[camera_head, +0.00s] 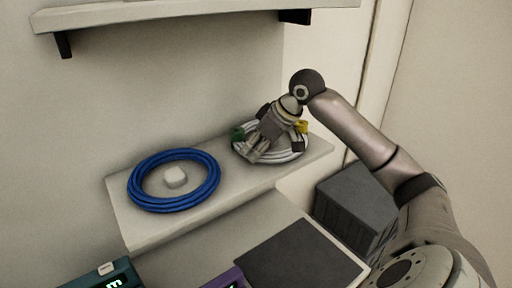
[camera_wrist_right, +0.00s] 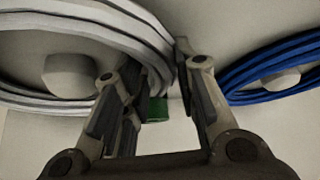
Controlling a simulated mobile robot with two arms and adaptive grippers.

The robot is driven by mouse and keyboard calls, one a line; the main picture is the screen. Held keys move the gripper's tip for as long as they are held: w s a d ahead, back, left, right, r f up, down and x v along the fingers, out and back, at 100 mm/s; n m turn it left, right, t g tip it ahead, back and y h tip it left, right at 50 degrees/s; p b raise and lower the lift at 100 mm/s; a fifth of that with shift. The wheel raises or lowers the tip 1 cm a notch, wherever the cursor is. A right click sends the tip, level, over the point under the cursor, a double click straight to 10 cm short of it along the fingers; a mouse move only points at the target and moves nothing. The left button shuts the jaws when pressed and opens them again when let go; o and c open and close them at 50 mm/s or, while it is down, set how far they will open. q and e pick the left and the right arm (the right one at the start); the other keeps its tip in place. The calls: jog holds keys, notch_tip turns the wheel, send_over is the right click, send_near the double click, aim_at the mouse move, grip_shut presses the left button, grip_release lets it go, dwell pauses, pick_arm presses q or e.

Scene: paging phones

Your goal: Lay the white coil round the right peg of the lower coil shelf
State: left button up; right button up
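The white coil (camera_head: 268,152) lies at the right end of the lower coil shelf (camera_head: 225,200), with a green band (camera_head: 237,134) and a yellow band (camera_head: 301,127) on it. In the right wrist view, the white coil (camera_wrist_right: 150,40) rings a pale round peg (camera_wrist_right: 70,72), the right peg. My right gripper (camera_head: 256,154) is low over the coil and hides part of it and the peg in the head view. Its fingers (camera_wrist_right: 162,85) stand apart, with a visible gap beside the green band (camera_wrist_right: 157,109); contact with the coil is unclear. My left gripper is out of view.
A blue coil (camera_head: 134,188) lies round the left peg (camera_head: 175,177). An upper shelf (camera_head: 190,10) hangs above. Below are a dark crate (camera_head: 355,205), a dark mat (camera_head: 300,258), and teal (camera_head: 105,278) and purple (camera_head: 228,279) devices. The shelf between the coils is clear.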

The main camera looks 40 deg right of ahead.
jog(key=o, duration=0.3)
jog(key=shift+r, duration=0.1)
jog(key=b+v, duration=0.1)
jog(key=v, duration=1.1)
jog(key=shift+r, duration=0.1)
